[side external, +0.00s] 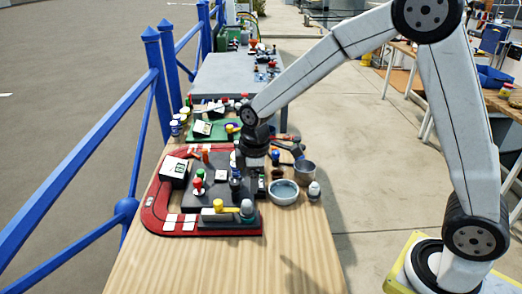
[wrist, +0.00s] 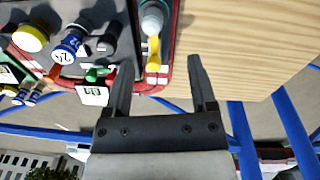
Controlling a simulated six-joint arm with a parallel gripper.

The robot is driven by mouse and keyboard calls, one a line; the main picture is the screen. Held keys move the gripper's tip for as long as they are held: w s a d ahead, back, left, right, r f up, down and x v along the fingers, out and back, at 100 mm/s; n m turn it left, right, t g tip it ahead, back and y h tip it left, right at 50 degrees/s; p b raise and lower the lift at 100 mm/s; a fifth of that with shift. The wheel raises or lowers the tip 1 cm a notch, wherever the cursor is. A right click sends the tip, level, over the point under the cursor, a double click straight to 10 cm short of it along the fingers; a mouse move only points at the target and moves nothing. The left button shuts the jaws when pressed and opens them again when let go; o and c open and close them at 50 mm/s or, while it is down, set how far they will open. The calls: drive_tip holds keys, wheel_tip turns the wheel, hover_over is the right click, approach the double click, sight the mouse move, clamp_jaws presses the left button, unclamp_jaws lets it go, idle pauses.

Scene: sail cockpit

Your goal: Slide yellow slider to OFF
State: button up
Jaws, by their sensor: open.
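The yellow slider (side external: 219,206) is at the front edge of the dark grey panel, beside a grey-green rounded knob (side external: 246,208). In the wrist view the yellow slider (wrist: 153,50) shows as a yellow piece below the grey knob (wrist: 152,18), beyond my fingertips and nearer the left finger. My gripper (wrist: 160,75) is open and empty, its two dark fingers apart. In the side view my gripper (side external: 255,152) is over the panel's back right part, away from the slider; its fingertips are hard to make out. I cannot read any OFF marking.
A red border (side external: 152,217) surrounds the panel, which carries red, orange and dark knobs. A grey bowl (side external: 284,191) and a metal cup (side external: 305,169) stand at right. A green panel (side external: 205,138) lies behind. The wooden table (side external: 200,268) is clear in front. A blue railing (side external: 80,160) runs at left.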

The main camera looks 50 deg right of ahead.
sight(218, 201)
drive_tip(key=w+a+n, duration=0.1)
drive_tip(key=w+n, duration=0.1)
drive_tip(key=w+a+n, duration=0.2)
drive_tip(key=w+a+f+n, duration=0.1)
drive_tip(key=w+n, duration=0.1)
drive_tip(key=w, duration=0.1)
drive_tip(key=shift+a+g, duration=0.25)
drive_tip(key=shift+g, duration=0.15)
drive_tip(key=shift+w+a+f+n, duration=0.15)
drive_tip(key=shift+w+a+n, duration=0.3)
drive_tip(key=shift+n, duration=0.25)
drive_tip(key=shift+f, duration=0.15)
drive_tip(key=shift+f, duration=3.75)
clamp_jaws()
